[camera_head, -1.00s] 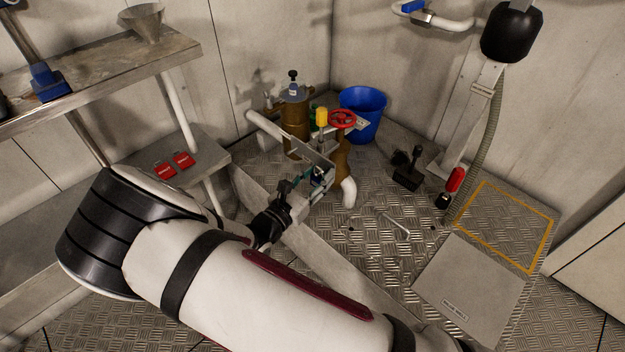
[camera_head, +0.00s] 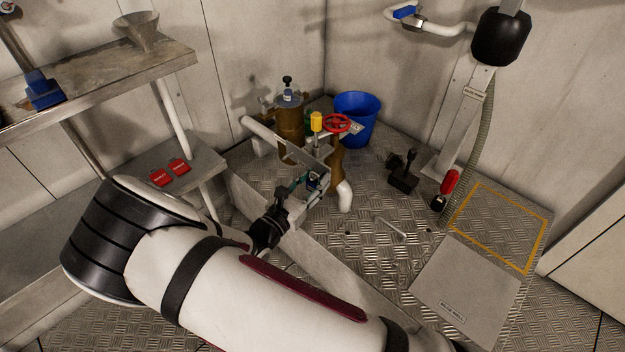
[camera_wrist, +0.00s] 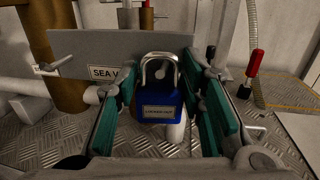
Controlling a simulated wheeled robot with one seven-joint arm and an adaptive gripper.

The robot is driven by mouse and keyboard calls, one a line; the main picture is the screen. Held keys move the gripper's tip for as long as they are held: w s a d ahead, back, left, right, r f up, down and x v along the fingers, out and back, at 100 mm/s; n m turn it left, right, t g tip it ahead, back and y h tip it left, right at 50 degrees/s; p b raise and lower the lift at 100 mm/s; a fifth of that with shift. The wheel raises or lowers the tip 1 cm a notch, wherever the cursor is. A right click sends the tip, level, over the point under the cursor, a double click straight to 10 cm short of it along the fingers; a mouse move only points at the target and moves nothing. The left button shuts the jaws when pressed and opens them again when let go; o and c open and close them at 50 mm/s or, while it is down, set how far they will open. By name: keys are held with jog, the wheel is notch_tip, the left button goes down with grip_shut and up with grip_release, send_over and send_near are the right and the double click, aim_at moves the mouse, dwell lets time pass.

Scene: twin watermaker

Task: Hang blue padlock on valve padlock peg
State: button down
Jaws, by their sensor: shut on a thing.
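The blue padlock (camera_wrist: 160,108) is upright between the green-padded fingers of my gripper (camera_wrist: 166,112), its silver shackle pointing up. My gripper is shut on it. In the head view my gripper (camera_head: 312,181) is beside the valve, and the padlock there is small and mostly hidden. A grey plate (camera_wrist: 85,48) with a partly covered "SEA V..." label stands behind the padlock. The shackle overlaps the plate in the picture. A pale round spot shows inside the shackle; I cannot tell if it is the peg or whether the shackle is around it. The valve has a red handwheel (camera_head: 337,124).
A brown pipe body (camera_head: 291,122) and a blue bucket (camera_head: 356,118) stand behind the valve. A low beam (camera_head: 262,212) runs beside my arm. Two red tags (camera_head: 169,172) lie on the lower shelf at left. The patterned floor at right is partly clear.

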jog(key=shift+w+d+f, duration=0.2)
jog(key=shift+w+d, duration=0.3)
jog(key=shift+d, duration=0.05)
jog(key=c, duration=1.2)
grip_release()
jog(key=shift+o, duration=1.1)
jog(key=shift+w+d+f, duration=0.15)
jog(key=shift+d+f, duration=0.05)
jog(key=shift+s+a, duration=0.2)
jog(key=shift+s, duration=0.05)
jog(key=shift+s+a, duration=0.2)
jog(key=v, duration=1.1)
jog(key=shift+s, duration=0.15)
